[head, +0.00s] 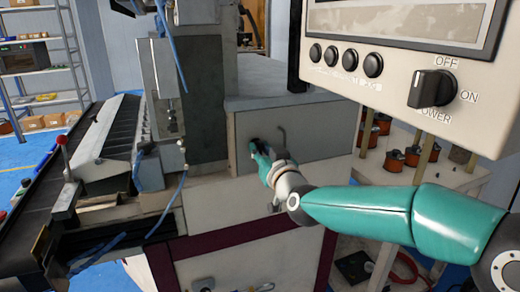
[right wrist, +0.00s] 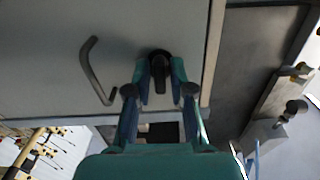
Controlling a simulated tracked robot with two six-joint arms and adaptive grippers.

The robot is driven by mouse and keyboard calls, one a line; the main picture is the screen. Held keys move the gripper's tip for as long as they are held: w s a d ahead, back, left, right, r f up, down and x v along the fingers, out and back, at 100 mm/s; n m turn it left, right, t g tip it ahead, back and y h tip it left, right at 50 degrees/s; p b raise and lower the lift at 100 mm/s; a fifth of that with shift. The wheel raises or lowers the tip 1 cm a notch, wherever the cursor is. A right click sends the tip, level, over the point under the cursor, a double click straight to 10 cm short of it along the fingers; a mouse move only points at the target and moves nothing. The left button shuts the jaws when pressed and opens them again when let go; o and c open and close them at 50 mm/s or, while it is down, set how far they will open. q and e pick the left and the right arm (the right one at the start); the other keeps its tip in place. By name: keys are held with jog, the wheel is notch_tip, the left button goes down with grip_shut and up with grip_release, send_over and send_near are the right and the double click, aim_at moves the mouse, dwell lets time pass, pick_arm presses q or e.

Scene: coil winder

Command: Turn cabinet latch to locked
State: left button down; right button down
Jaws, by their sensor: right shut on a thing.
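The cabinet latch (right wrist: 160,57) is a small dark knob with a short bar on the grey cabinet panel (head: 310,142). My right gripper (head: 261,154) reaches the panel from the right in the head view. In the right wrist view its two teal fingers (right wrist: 161,82) stand on either side of the latch bar and are shut on it. The bar points down in that picture, between the fingers. In the head view the gripper largely hides the latch. My left gripper is not in view.
A bent metal handle (right wrist: 94,72) sticks out of the panel beside the latch, close to my gripper. A control box with a black power switch (head: 432,88) hangs at the upper right. A shelf with copper coils (head: 396,160) stands right of the cabinet.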

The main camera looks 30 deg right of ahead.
jog(key=shift+f+n, duration=0.15)
jog(key=shift+n, duration=0.35)
jog(key=c, duration=1.2)
grip_release()
jog(key=shift+s, duration=0.1)
jog(key=v, duration=1.1)
jog(key=shift+s, duration=0.35)
